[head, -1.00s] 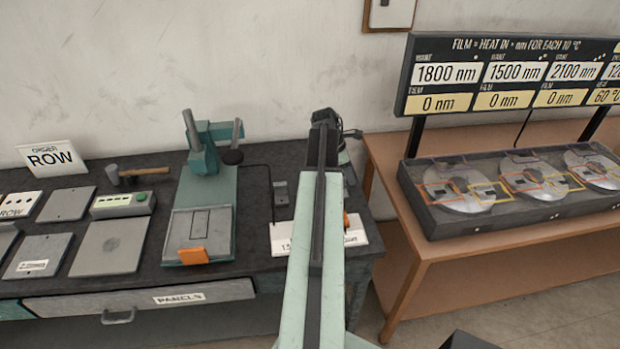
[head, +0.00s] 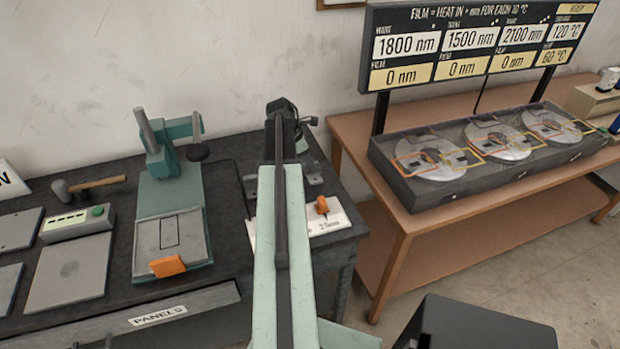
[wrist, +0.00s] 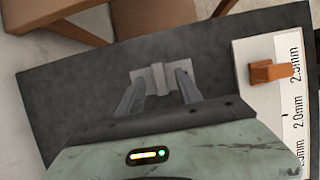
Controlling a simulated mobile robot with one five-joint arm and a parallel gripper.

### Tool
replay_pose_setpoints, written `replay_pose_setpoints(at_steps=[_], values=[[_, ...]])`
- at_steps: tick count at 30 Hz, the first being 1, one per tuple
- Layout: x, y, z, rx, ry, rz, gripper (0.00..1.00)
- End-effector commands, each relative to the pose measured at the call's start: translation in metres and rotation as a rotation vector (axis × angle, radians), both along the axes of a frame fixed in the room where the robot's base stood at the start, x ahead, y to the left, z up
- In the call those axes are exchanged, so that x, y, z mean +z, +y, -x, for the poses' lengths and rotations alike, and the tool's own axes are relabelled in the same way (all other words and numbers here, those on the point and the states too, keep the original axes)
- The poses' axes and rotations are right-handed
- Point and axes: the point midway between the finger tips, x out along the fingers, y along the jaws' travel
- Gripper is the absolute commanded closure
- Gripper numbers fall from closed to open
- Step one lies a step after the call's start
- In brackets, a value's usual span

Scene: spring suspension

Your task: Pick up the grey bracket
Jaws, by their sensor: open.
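The grey bracket (wrist: 157,76) lies flat on the dark bench top in the wrist view, a plate with a paler raised block in its middle. My gripper (wrist: 158,84) is open above it, with one finger on each side of the raised block. I cannot tell whether the fingers touch it. In the head view my arm hides most of this spot. A grey piece, probably part of the bracket, shows left of my arm (head: 250,186).
A white thickness card (wrist: 292,100) with an orange slider (wrist: 270,71) lies right of the bracket. In the head view, a green press stand (head: 170,200) stands to the left. A brown table (head: 400,228) with a disc display is to the right.

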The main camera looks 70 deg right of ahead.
Motion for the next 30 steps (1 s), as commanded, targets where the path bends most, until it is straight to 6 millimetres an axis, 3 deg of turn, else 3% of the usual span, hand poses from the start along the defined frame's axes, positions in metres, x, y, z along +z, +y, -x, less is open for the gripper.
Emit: replay_pose_setpoints(at_steps=[1,3,11,15,26,30], values=[[-0.018,-0.003,0.002,-0.001,0.0,0.0,0.58],[-0.026,-0.005,0.005,-0.001,0.0,0.0,0.58],[-0.023,-0.006,0.006,0.0,-0.001,0.001,0.61],[-0.023,-0.006,0.006,0.0,-0.001,0.001,1.0],[-0.021,-0.006,0.006,0.001,0.0,0.0,1.0],[-0.01,-0.006,0.006,0.001,0.0,0.0,1.0]])
